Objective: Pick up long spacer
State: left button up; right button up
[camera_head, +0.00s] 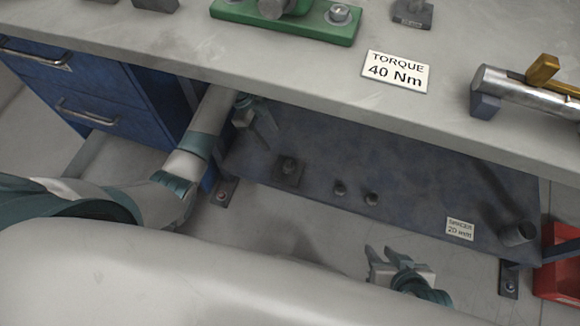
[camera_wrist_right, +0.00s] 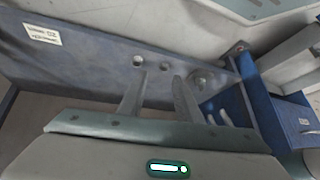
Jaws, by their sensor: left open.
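Two small dark round pieces, a left one (camera_head: 340,188) and a right one (camera_head: 371,198), stand on the dark blue lower shelf (camera_head: 410,180). I cannot tell which is the long spacer. Two pieces, a left one (camera_wrist_right: 139,61) and a right one (camera_wrist_right: 164,66), show beyond the fingers in the right wrist view. A label (camera_head: 460,229) reading "SPACER 20 mm" lies on the shelf. My left gripper (camera_head: 254,128) is open over the shelf's left end, apart from the pieces. My right gripper (camera_head: 378,253) is open and empty in front of the shelf; its fingers (camera_wrist_right: 156,92) are apart.
A square-based dark fitting (camera_head: 289,170) sits left of the small pieces. A grey cylinder (camera_head: 518,233) is at the shelf's right end. The bench top (camera_head: 300,65) overhangs the shelf. Blue drawers (camera_head: 85,90) stand left, a red box (camera_head: 560,265) right.

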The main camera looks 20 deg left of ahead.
pick_arm(q)
jog(key=b+x, duration=0.3)
jog(key=x, duration=0.8)
jog(key=shift+f, duration=0.25)
jog(key=shift+d+f, duration=0.2)
jog(key=shift+f, duration=0.15)
pick_arm(e)
jog(key=shift+w+a+r+t+y, duration=0.35)
jog(key=shift+w+a+r+t, duration=0.3)
jog(key=shift+w+a+t, duration=0.2)
jog(key=shift+w+a+r+t+y, duration=0.35)
jog(key=shift+w+a+r+t, duration=0.25)
jog(key=shift+w+a+t, duration=0.25)
pick_arm(q)
jog(key=shift+f, duration=0.1)
pick_arm(e)
jog(key=shift+a, duration=0.1)
